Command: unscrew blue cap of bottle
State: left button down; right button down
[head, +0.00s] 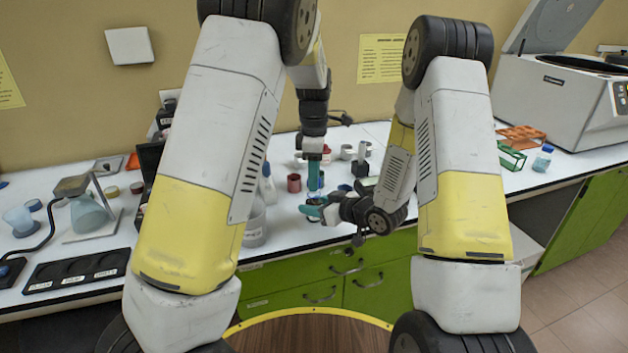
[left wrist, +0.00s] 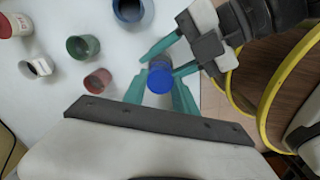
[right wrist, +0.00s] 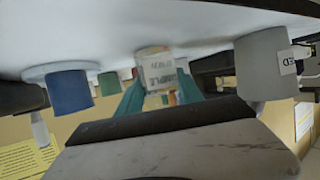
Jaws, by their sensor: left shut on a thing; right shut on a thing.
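The bottle's blue cap (left wrist: 160,78) is seen from above in the left wrist view. My left gripper (head: 314,178) reaches down from above and is shut on the cap, with a teal finger on either side. The white labelled bottle (right wrist: 158,72) appears upside down in the right wrist view, between the teal fingers of my right gripper (right wrist: 160,92). My right gripper (head: 318,212) comes in from the right, below the left one, and is shut on the bottle body. Whether the cap has turned on the bottle cannot be told. In the head view the grippers mostly hide the bottle.
Several cups stand close by, including a red one (head: 294,183) and a blue one (left wrist: 129,8). A flask (head: 88,214) on a stand is at the left. A centrifuge (head: 560,105), an orange rack (head: 521,136) and a green rack (head: 511,156) are at the right.

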pick_arm(q)
jog(key=shift+r, duration=0.15)
jog(key=shift+r, duration=1.95)
pick_arm(e)
jog(key=c, duration=0.7)
grip_release()
